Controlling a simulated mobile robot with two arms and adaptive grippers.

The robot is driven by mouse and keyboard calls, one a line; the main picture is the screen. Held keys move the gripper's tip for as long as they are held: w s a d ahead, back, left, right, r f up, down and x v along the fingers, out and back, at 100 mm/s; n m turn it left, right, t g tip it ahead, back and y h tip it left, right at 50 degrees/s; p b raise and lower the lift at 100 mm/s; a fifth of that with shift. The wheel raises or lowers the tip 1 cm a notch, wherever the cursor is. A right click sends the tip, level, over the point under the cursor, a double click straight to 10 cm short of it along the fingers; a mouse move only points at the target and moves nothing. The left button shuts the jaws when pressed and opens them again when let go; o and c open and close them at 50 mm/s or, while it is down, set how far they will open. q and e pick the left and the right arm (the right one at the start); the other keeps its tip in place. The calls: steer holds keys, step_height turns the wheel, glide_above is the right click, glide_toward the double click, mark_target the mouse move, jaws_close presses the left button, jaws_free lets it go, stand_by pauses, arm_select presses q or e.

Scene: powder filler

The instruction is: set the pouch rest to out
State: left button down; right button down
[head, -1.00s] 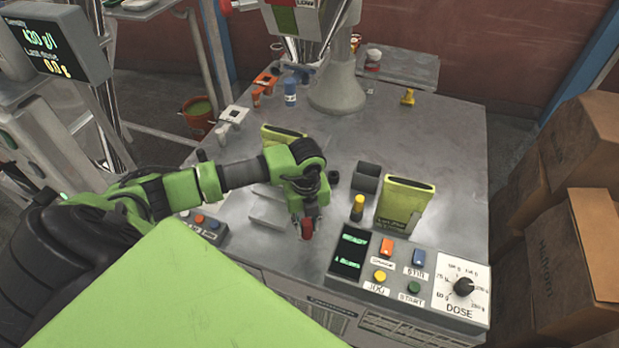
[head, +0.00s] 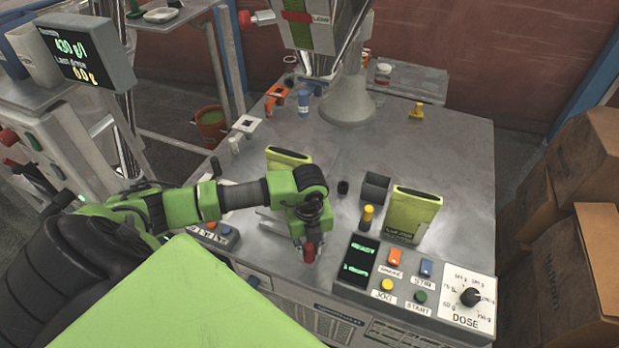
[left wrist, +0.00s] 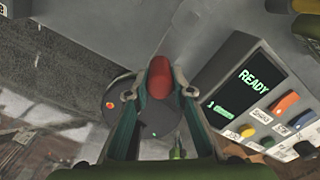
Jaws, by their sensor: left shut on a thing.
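My left gripper (head: 309,250) is low at the table's front edge, left of the control console. It is shut on a red handle (left wrist: 160,77), whose rounded end shows between the fingers in the left wrist view. A dark round disc (left wrist: 150,118) with an orange dot lies below the handle in that view. Grey metal plates (head: 272,228), perhaps part of the pouch rest, show partly behind my left arm. The arm hides how the handle joins them. My right gripper is not in view.
The console (head: 345,283) reads READY and has several buttons and a dose dial (head: 470,297). A yellow-green pouch (head: 413,215) stands behind it; another (head: 288,157) is behind my arm. A button box (head: 222,236) sits left. Cardboard boxes (head: 570,230) are at right.

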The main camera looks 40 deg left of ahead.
arm_select(q)
steer(key=c, duration=1.8)
jaws_free()
steer(key=shift+s+d+f, duration=0.1)
steer(key=shift+s, duration=0.2)
steer(key=shift+o, duration=0.2)
steer(key=shift+w+r, duration=0.15)
steer(key=shift+r, duration=0.25)
step_height(320, 180, up, 11)
steer(key=shift+r, duration=0.2)
